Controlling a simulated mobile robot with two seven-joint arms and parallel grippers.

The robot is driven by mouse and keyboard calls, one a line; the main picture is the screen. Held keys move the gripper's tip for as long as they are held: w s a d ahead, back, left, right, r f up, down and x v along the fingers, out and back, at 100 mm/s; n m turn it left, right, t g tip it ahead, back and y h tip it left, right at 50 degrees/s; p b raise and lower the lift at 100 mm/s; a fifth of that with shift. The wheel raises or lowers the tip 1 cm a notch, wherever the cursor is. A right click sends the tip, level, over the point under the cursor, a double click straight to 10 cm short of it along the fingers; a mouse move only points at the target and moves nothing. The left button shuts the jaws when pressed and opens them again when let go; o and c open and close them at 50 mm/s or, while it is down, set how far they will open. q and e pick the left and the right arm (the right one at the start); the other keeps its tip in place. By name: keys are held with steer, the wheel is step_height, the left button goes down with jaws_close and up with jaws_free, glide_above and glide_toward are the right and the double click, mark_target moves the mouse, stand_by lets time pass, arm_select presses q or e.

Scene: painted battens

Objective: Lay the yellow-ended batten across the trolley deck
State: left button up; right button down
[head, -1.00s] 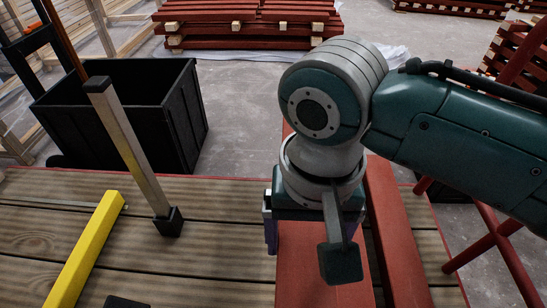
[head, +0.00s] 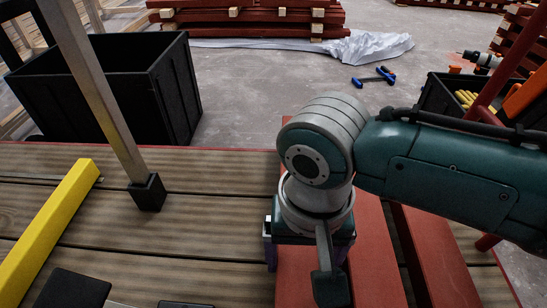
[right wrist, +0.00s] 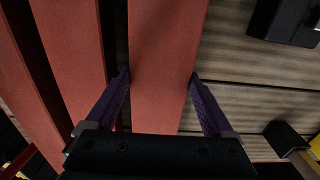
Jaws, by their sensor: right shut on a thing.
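My right gripper (head: 310,240) points down over a broad red batten (head: 365,265) in the head view. In the right wrist view its two purple fingers stand on either side of the red batten (right wrist: 165,75), and it is shut on it. No yellow end shows on the visible part of this batten; the arm hides some of it. A plank deck (head: 200,225) with a red far edge lies below; I cannot tell if it is the trolley deck. A plain yellow bar (head: 45,225) lies along its left side. My left gripper is not clearly visible.
A pale post (head: 95,90) rises from a black socket (head: 147,192) on the deck. A black crate (head: 150,95) stands beyond. More red battens (head: 437,260) lie to the right, near a tool box (head: 450,95). Black parts (head: 75,290) sit at the lower left.

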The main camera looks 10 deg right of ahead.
mark_target(303, 261)
arm_select(q)
steer(key=shift+d+f, duration=0.1)
steer(key=shift+f, duration=0.15)
arm_select(e)
steer(key=shift+f, duration=0.25)
steer(key=shift+f, duration=0.15)
jaws_free()
step_height(303, 261, up, 12)
steer(key=p, duration=1)
steer(key=s+a+r+n+t+y, duration=0.1)
steer(key=s+a+r+n+y, duration=0.15)
steer(key=s, duration=0.25)
arm_select(q)
step_height(303, 261, up, 9)
steer(key=shift+r, duration=0.15)
arm_select(e)
steer(key=s+d+r+n+t+h, duration=0.1)
steer(key=s+d+r, duration=0.1)
steer(key=d, duration=0.4)
steer(key=s+d+r+n+t+h, duration=0.1)
steer(key=s+d+r, duration=0.2)
steer(key=s+d, duration=0.2)
steer(key=shift+d+n+t, duration=0.3)
steer(key=shift+d+n, duration=0.05)
steer(key=shift+d, duration=0.1)
steer(key=shift+s, duration=0.1)
